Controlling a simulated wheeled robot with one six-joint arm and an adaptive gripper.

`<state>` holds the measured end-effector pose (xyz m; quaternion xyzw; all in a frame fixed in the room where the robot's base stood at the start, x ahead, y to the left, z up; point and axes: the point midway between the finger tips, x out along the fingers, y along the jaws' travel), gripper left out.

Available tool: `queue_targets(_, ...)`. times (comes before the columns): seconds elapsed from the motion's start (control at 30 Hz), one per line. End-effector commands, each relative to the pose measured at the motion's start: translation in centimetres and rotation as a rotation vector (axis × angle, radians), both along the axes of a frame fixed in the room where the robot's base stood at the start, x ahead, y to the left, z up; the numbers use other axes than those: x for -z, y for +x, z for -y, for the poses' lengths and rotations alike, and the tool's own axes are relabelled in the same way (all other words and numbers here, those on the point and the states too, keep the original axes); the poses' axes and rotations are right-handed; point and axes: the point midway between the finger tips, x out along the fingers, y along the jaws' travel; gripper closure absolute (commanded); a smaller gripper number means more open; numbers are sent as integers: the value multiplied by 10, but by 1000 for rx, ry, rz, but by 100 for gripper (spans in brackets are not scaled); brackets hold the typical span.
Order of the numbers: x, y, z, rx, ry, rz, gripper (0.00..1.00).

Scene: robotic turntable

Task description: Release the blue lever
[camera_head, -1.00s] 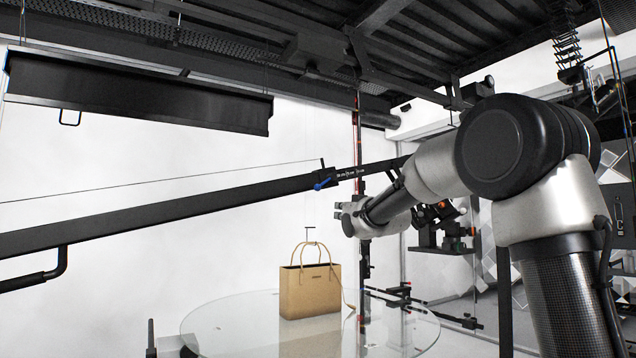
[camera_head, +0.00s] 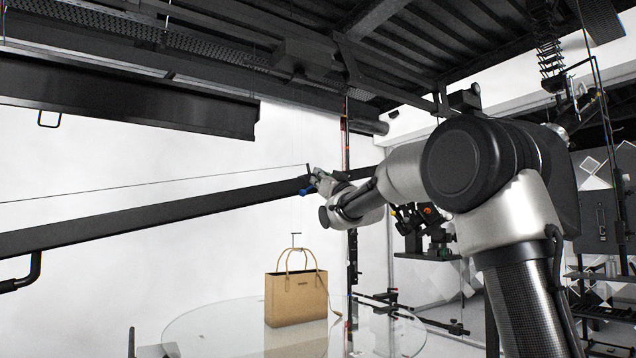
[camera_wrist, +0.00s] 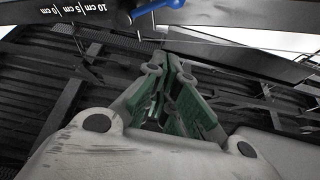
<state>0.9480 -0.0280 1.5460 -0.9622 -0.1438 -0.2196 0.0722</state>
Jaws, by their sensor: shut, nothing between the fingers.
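The blue lever (camera_head: 307,190) sits on the long black beam (camera_head: 150,213), on a small black block. In the wrist view the lever (camera_wrist: 158,7) is at the top edge, just beyond my fingertips, beside a centimetre scale on the beam (camera_wrist: 75,12). My gripper (camera_head: 318,176) is at the beam, close to the right of the lever. In the wrist view my gripper (camera_wrist: 172,62), with green inner pads, is shut and empty. I cannot tell whether a fingertip touches the lever.
A tan handbag (camera_head: 296,296) stands on a round glass turntable (camera_head: 205,325) below the beam. A vertical pole (camera_head: 352,265) rises behind my wrist. A thin wire (camera_head: 150,185) runs above the beam. A dark panel (camera_head: 130,105) hangs at upper left.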

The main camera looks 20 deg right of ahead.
Motion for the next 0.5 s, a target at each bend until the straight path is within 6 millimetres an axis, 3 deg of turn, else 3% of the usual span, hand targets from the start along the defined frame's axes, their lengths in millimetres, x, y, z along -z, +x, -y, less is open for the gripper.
queue_targets(0.37, -32, 64, -18, 1, -1, 1, 100)
queue_targets(0.5, -10, 64, -20, 0, 1, -2, 100)
